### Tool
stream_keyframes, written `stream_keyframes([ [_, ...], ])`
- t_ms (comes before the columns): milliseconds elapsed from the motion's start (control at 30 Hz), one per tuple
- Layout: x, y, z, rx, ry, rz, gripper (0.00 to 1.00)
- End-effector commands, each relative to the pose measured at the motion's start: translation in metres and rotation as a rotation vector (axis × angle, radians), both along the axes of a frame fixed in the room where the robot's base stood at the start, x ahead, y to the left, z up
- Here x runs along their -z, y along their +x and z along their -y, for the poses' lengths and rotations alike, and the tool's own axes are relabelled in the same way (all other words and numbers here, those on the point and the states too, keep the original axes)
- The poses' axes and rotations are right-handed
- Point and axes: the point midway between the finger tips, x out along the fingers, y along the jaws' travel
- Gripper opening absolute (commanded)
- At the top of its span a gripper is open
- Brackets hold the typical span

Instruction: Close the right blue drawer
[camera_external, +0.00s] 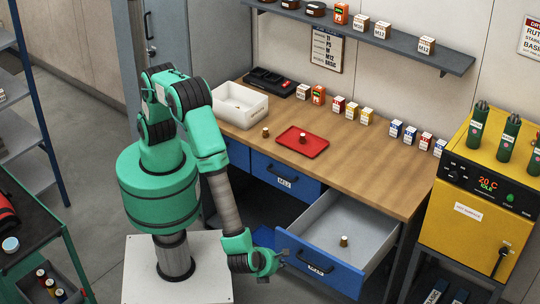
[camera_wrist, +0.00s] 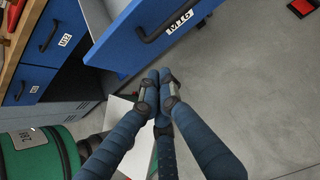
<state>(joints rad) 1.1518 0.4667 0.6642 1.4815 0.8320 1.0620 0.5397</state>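The right blue drawer (camera_external: 340,274) stands pulled far out from under the bench, with its grey inside showing. A small brass-coloured piece (camera_external: 344,241) lies in it. Its blue front with a dark bar handle and an M16 label shows at the top of the wrist view (camera_wrist: 150,48). My gripper (camera_external: 284,256) is low at the left end of the drawer front, in front of it. In the wrist view my fingers (camera_wrist: 159,76) come together at the tips, with nothing between them, just below the drawer front. I cannot tell whether they touch it.
The left blue drawer (camera_external: 271,172) is shut. The wooden bench top (camera_external: 360,150) holds a red tray (camera_external: 301,142), a white bin (camera_external: 239,104) and small boxes. A yellow oven (camera_external: 468,213) stands right of the open drawer. The floor before the drawer front is clear.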

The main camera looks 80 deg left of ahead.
Motion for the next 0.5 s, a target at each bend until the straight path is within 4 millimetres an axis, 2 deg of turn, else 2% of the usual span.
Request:
stream_keyframes([
  [133,0.0106,-0.0072,0.0073,0.035,0.021,-0.003,0.0],
  [500,0.0119,-0.0072,0.0072,0.038,0.024,-0.002,0.0],
])
